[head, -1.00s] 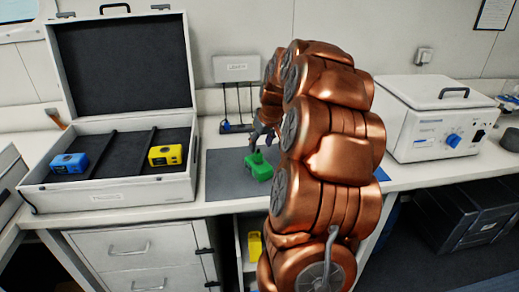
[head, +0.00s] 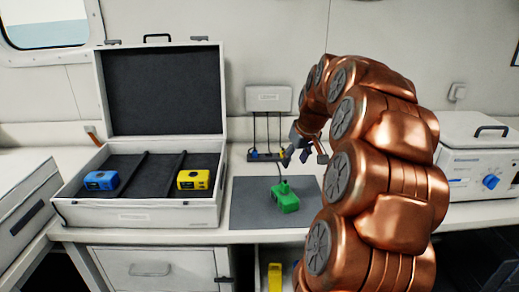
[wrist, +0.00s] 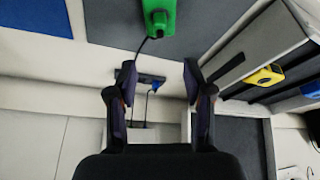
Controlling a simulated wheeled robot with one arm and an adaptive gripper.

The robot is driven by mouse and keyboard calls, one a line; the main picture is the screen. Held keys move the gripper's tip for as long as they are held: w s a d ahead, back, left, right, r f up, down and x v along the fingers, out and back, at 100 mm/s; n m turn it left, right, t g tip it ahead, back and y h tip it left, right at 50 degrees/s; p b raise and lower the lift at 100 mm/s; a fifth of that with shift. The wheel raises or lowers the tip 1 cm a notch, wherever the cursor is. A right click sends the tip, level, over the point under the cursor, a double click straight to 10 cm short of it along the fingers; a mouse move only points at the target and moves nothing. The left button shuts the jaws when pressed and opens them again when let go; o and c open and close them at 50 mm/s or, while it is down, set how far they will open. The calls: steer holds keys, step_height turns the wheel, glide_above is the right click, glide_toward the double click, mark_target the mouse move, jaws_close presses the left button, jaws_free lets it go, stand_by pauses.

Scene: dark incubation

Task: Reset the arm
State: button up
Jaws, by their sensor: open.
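My gripper (head: 305,157) is open and empty. It is above and behind the green device in the head view, apart from it. In the wrist view my gripper (wrist: 158,74) has its two dark fingers spread with nothing between them. The green device (head: 285,200) sits on the dark grey mat (head: 245,212) on the bench. It also shows at the top of the wrist view (wrist: 160,17), where a dark cable runs from it. My copper-coloured arm arches over the right side of the head view and hides part of the bench.
An open case (head: 145,217) at the left holds a blue device (head: 101,180) and a yellow device (head: 194,179) between dark dividers. A wall box (head: 268,99) has cables hanging to a power strip (head: 262,156). A white lidded machine (head: 470,165) stands at the right, partly behind my arm.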

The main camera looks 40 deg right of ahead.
steer(key=s+a+f+n+g+y, duration=0.1)
steer(key=s+a, duration=0.1)
steer(key=a, duration=0.9)
steer(key=s+a+f+n+g+y, duration=0.1)
steer(key=s+a+f, duration=0.15)
steer(key=a, duration=0.95)
steer(key=s+a+f+g, duration=0.2)
steer(key=s+a, duration=0.4)
steer(key=s, duration=0.4)
steer(key=s+a+f+n+g, duration=0.1)
steer(key=s+a+f+g, duration=0.1)
steer(key=s+a+f, duration=0.2)
steer(key=s+a, duration=0.3)
steer(key=s, duration=0.4)
steer(key=shift+f+h, duration=0.3)
steer(key=shift+h, duration=0.1)
